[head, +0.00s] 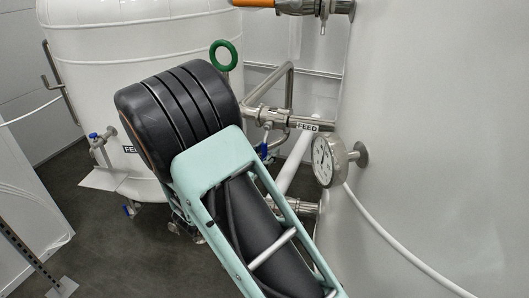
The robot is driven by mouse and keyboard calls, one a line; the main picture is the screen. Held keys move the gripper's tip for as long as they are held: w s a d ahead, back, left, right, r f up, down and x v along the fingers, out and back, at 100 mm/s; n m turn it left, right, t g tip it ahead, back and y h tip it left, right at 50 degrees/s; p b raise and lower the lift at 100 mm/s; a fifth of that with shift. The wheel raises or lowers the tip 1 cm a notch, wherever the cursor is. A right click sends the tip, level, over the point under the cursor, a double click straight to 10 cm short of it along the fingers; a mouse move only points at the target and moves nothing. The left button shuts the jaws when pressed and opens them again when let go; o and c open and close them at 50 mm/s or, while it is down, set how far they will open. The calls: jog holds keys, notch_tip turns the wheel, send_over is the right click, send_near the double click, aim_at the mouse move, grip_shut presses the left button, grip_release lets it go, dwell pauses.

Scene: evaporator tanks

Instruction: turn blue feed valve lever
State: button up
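A blue valve lever (264,151) hangs below a steel pipe, beside a FEED label (307,127), just right of my arm's black ribbed part. Another small blue lever (93,135) is on a valve at the left tank, near a second label (130,149) partly hidden by my arm. I cannot tell from this view which lever is the one named in the task. My arm fills the middle of the picture and hides what lies behind it. My gripper cannot be made out.
A white tank (90,50) stands at the left and a large white tank (450,120) at the right. A round gauge (327,160) sticks out from the right tank. A green ring handle (223,56) rises behind my arm. Dark floor (110,260) is open at lower left.

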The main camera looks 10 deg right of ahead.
jog(key=shift+c, duration=0.6)
grip_shut()
